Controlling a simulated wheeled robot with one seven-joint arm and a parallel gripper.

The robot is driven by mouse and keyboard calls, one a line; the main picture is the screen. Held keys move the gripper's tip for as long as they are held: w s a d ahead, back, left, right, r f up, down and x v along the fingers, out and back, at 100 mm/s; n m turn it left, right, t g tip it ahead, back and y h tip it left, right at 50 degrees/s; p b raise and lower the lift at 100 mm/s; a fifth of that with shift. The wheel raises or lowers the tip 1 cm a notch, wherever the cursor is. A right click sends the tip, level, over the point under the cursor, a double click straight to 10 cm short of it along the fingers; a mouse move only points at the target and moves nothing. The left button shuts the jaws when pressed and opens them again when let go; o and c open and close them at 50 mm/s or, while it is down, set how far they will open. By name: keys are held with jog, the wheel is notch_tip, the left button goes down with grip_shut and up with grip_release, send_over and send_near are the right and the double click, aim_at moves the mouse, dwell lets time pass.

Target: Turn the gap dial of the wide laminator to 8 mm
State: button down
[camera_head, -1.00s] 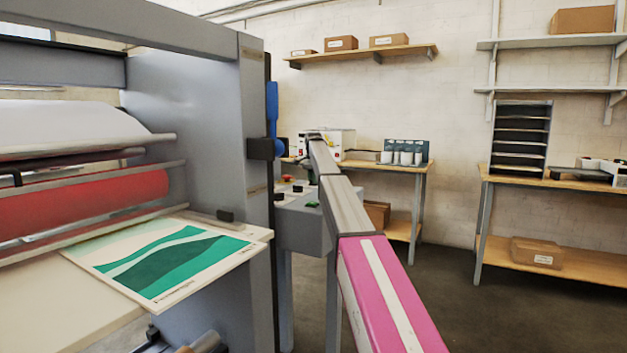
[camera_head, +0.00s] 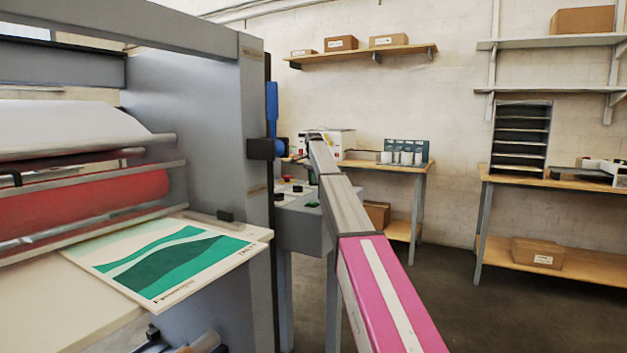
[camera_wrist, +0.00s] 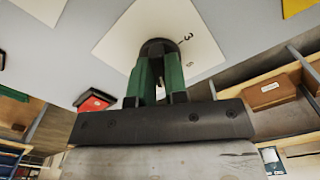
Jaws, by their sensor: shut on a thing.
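In the wrist view my gripper (camera_wrist: 157,82) has its green-sided fingers closed around the dark round gap dial (camera_wrist: 158,46). The dial sits on a white scale plate (camera_wrist: 120,40) with short marks. A "3" shows right of the dial, with another, smaller-looking figure below it that I cannot read surely. The fingers hide most of the dial, and I cannot see its pointer or setting. In the head view the wide laminator (camera_head: 200,120) stands at the left. My gripper and the dial are hidden there behind my arm.
In the wrist view a red-topped block (camera_wrist: 95,101) is left of the plate. In the head view a green printed sheet (camera_head: 170,262) lies on the laminator's feed table. A blue lever (camera_head: 272,110) stands on its side. Floor to the right is open before the wooden benches (camera_head: 545,262).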

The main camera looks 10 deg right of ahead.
jog(key=c, duration=1.1)
grip_release()
jog(key=shift+c, duration=0.2)
notch_tip(320, 180, up, 11)
jog(key=shift+f, duration=0.1)
